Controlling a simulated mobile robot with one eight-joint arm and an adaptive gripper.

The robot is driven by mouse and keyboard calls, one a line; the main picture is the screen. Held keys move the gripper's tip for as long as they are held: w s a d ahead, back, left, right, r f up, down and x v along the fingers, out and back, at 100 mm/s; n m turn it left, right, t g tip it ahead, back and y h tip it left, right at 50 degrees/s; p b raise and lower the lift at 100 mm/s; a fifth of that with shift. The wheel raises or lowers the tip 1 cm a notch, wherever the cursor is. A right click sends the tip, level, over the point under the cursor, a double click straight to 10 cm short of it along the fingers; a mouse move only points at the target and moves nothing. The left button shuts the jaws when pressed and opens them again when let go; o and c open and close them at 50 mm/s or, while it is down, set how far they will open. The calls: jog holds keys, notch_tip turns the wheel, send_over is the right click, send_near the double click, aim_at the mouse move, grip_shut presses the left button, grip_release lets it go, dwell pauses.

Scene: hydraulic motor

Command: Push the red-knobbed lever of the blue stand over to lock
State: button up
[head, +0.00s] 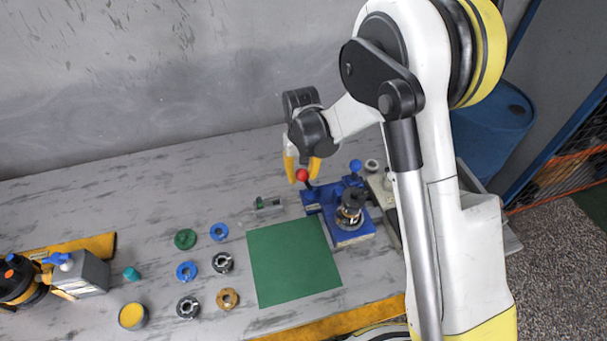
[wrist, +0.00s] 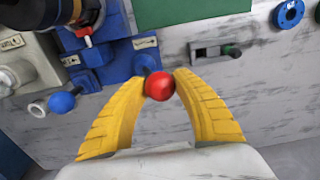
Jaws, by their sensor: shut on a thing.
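The blue stand (head: 352,239) sits on the grey bench, right of the green mat, with a round metal part (head: 350,208) on it. The lever's red knob (head: 302,175) is at the stand's back left corner. In the wrist view the red knob (wrist: 160,85) lies between the yellow fingertips of my gripper (wrist: 161,78), which is shut on it. In the head view my gripper (head: 303,172) reaches down from behind the knob. The lever's shaft runs from the knob towards the blue stand (wrist: 112,62) and is partly hidden.
A blue knob (head: 355,166) stands behind the stand, near a grey fixture (head: 383,190). The green mat (head: 292,262) is bare. Several rings, including a blue ring (head: 187,271), lie left of it. A small grey-green part (head: 268,203) lies left of the stand.

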jog(key=shift+s+a+f, duration=0.1)
jog(key=shift+a+f, duration=0.1)
jog(key=shift+a, duration=0.35)
jog(key=shift+a+f+b, duration=0.1)
jog(key=shift+a+b, duration=0.05)
jog(key=shift+b, duration=0.15)
jog(key=shift+s+a+f+b, duration=0.1)
jog(key=shift+a+f+b, duration=0.2)
jog(key=shift+a, duration=0.2)
jog(key=o, duration=0.8)
jog(key=shift+a, duration=0.1)
jog(key=shift+r, duration=0.15)
notch_tip(320, 180, up, 6)
jog(key=p, duration=0.3)
